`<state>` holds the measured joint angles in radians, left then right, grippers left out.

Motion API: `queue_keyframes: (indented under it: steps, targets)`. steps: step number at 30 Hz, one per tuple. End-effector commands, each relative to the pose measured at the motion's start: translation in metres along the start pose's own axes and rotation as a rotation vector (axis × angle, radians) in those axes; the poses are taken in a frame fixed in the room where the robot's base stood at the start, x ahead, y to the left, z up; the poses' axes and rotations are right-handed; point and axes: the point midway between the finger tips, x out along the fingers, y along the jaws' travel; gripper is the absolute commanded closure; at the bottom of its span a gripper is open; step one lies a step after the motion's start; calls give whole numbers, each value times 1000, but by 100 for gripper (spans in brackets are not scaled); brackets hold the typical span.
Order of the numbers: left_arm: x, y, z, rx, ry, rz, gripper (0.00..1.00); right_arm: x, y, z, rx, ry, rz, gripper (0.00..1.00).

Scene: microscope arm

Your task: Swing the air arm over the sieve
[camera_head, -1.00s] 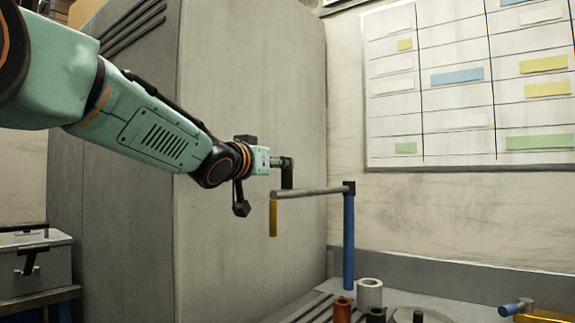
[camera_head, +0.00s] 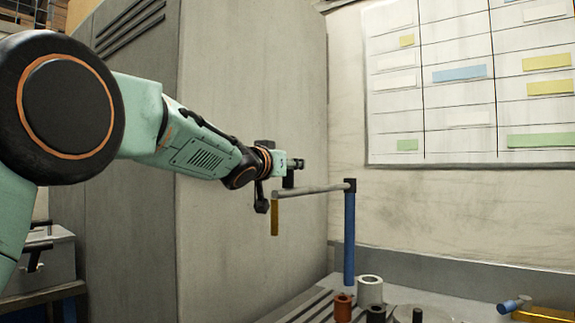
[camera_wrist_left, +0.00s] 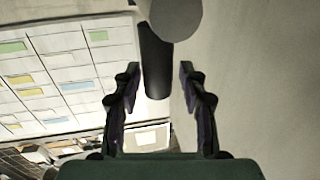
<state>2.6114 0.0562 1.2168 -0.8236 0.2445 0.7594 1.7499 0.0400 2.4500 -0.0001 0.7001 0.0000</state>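The air arm is a grey horizontal bar (camera_head: 315,189) on a blue upright post (camera_head: 349,240). My left gripper (camera_head: 296,170) is just above and close to the bar's left part in the head view. In the left wrist view its fingers (camera_wrist_left: 158,78) are apart, with a dark cylinder (camera_wrist_left: 155,65) showing between the tips under a grey round end (camera_wrist_left: 175,17). This looks like the handle and bar end; contact cannot be told. A round grey piece (camera_head: 430,317), perhaps the sieve, is cut off at the bottom edge. My right gripper is not in view.
A white cylinder (camera_head: 369,290), a rust-red one (camera_head: 342,307) and a black one (camera_head: 376,314) stand near the post's foot. A blue-ended rod on a yellow piece (camera_head: 540,315) lies at right. A tall grey cabinet (camera_head: 250,110) stands behind my arm.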

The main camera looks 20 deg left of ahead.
Motion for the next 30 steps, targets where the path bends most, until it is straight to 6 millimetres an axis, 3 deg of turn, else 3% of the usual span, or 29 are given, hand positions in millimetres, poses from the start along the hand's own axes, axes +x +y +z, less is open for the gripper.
queue_keyframes:
  steps: [14, 30]
  targets:
    - [0, 0, 0, 0, 1, 0, 100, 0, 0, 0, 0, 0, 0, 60]
    - [1, 2, 0, 1, 0, 0, 100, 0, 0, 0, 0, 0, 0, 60]
